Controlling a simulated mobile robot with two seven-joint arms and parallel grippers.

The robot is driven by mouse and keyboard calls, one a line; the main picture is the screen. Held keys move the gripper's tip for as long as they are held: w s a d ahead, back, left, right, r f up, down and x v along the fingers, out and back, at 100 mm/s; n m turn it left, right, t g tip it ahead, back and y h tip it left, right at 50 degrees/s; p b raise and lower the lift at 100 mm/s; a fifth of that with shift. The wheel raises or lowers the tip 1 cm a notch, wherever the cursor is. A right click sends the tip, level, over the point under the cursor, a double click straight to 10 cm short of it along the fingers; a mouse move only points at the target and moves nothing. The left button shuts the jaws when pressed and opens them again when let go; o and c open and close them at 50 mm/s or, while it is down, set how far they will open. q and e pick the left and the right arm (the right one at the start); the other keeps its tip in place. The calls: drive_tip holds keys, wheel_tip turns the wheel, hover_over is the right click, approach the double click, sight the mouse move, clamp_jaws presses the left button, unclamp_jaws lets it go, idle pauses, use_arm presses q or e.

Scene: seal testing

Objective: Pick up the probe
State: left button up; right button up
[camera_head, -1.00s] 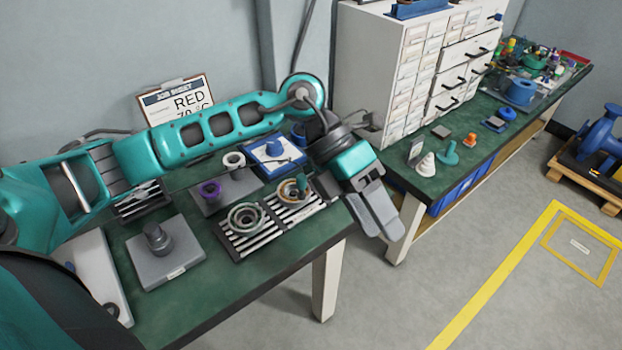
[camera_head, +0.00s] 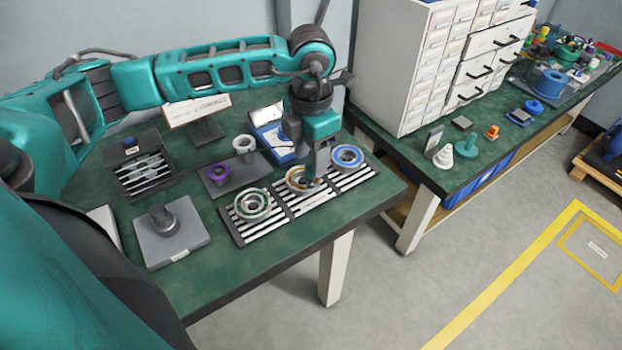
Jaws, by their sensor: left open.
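My left gripper (camera_head: 316,178) points down over the middle ring seal (camera_head: 298,179), which has a tan rim, on the slatted rack (camera_head: 288,211). Its jaws are open, seen nearly edge-on, and look empty. A small teal and dark piece at the middle ring is mostly hidden by the fingertips; I cannot tell for sure that it is the probe. A blue-framed unit (camera_head: 267,114) with a white face lies behind, partly covered by my gripper. My right gripper is not in view.
A green-rimmed ring (camera_head: 252,204) and a blue ring (camera_head: 347,156) flank the middle one. A grey block (camera_head: 171,233) is left. A white drawer cabinet (camera_head: 400,65) rises behind right.

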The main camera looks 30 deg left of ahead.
use_arm(q)
wheel_tip(320, 180, down, 5)
drive_tip(key=shift+s+d+f, duration=0.1)
drive_tip(key=shift+c, duration=0.4)
clamp_jaws()
